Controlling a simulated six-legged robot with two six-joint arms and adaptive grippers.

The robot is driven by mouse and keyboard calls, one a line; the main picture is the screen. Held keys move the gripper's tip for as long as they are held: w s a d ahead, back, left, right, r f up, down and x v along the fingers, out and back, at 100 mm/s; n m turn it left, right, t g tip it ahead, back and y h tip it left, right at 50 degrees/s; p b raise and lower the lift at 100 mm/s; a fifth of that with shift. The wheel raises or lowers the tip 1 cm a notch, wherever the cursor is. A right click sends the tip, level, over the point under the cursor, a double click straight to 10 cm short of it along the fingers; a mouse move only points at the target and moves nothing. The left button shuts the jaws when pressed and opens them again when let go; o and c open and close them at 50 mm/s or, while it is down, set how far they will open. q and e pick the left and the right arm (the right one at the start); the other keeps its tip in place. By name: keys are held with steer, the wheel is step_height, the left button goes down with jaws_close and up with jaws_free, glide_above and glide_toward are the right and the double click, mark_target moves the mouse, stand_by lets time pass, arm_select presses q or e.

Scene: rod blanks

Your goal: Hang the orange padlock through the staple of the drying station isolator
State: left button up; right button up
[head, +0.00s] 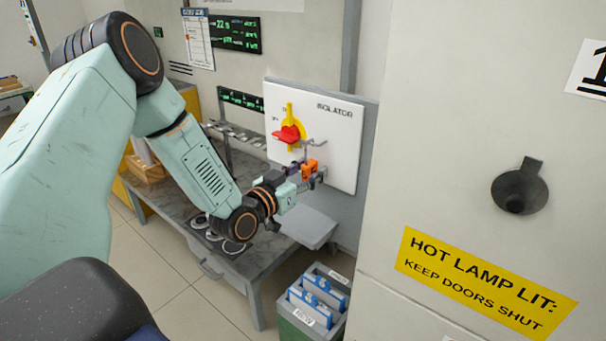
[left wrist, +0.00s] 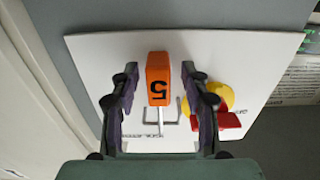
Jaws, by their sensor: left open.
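The orange padlock (head: 311,166) is in front of the white isolator panel (head: 340,125), below the grey wire staple (head: 315,142). In the left wrist view the padlock (left wrist: 158,78) shows an upside-down 5, with its thin shackle (left wrist: 160,122) reaching down the picture beside the staple (left wrist: 182,112). Whether the shackle passes through the staple I cannot tell. My left gripper (head: 303,172) is at the padlock. In the left wrist view its open fingers (left wrist: 160,88) stand either side of the padlock, with gaps visible. My right gripper is not in view.
The isolator's red handle (head: 286,134) on its yellow plate (head: 291,113) is close beside my left gripper. A grey workbench (head: 262,240) stands below. A bin with blue-and-white items (head: 314,303) is on the floor. A large cabinet (head: 450,130) fills the right.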

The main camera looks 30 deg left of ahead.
arm_select(q)
steer(key=s, duration=0.6)
steer(key=shift+a, duration=0.35)
steer(key=shift+s, duration=0.7)
steer(key=shift+d, duration=0.1)
steer(key=shift+f+n, duration=0.35)
steer(key=shift+n, duration=0.15)
steer(key=s+d+f+n+g+b, duration=0.1)
steer(key=s+d+f+n+g, duration=0.1)
steer(key=s+d+f+g, duration=0.45)
steer(key=s+d+f+n+g+b, duration=0.1)
steer(key=s+d+f+n+g, duration=0.15)
steer(key=f, duration=0.75)
steer(key=s+d+f+m+g+b, duration=0.2)
steer(key=s+f+g, duration=0.2)
steer(key=s+f, duration=0.4)
steer(key=s+d+f+m+g+y+b, duration=0.1)
steer(key=s+f+g, duration=0.4)
steer(key=s, duration=1)
step_height(320, 180, down, 3)
steer(key=shift+s+d+r+m+y+b, duration=0.1)
steer(key=shift+s+d+m+y+b, duration=0.35)
steer(key=shift+d+b, duration=0.65)
